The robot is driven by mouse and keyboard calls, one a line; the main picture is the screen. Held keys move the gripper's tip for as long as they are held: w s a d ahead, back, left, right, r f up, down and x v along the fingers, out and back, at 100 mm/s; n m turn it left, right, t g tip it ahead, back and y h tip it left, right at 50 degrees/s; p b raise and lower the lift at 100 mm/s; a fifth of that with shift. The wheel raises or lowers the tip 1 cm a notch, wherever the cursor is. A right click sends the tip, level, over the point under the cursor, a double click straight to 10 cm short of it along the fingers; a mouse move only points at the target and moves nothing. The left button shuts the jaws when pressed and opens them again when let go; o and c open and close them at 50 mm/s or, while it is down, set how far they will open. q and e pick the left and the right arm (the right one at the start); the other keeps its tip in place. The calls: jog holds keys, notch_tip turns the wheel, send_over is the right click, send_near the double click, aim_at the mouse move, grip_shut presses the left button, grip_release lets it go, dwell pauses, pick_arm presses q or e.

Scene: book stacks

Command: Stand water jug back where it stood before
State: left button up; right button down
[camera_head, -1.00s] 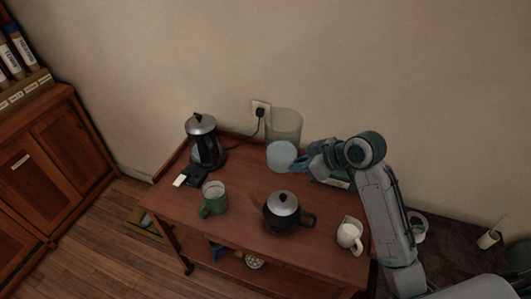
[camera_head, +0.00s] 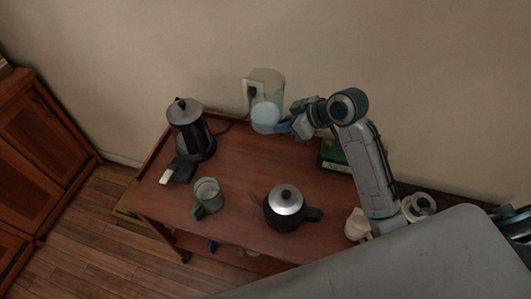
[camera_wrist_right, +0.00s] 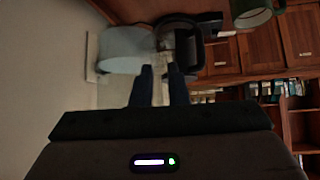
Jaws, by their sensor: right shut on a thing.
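The water jug (camera_head: 267,90) is a clear cylinder with pale blue water low in it. It is upright at the back of the wooden cart (camera_head: 240,160), in front of the wall socket. I cannot tell whether its base touches the cart top. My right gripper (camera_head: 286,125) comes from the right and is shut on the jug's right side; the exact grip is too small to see. In the right wrist view the jug (camera_wrist_right: 125,48) lies just beyond the blue fingers (camera_wrist_right: 160,82). My left gripper is not in view.
A black and steel kettle (camera_head: 192,130) stands left of the jug. A green mug (camera_head: 207,196) and a dark teapot (camera_head: 286,208) stand toward the front. A white creamer (camera_head: 357,225) and a green box (camera_head: 335,156) are on the right. The cart's middle is clear.

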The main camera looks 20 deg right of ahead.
aim_at(283, 135)
notch_tip(283, 135, down, 4)
jog(key=shift+r+b, duration=0.2)
jog(key=shift+b, duration=0.9)
jog(key=shift+w+f, duration=0.1)
jog(key=shift+f, duration=0.5)
notch_tip(283, 135, down, 10)
jog(key=shift+r+p, duration=0.1)
jog(key=shift+p, duration=0.3)
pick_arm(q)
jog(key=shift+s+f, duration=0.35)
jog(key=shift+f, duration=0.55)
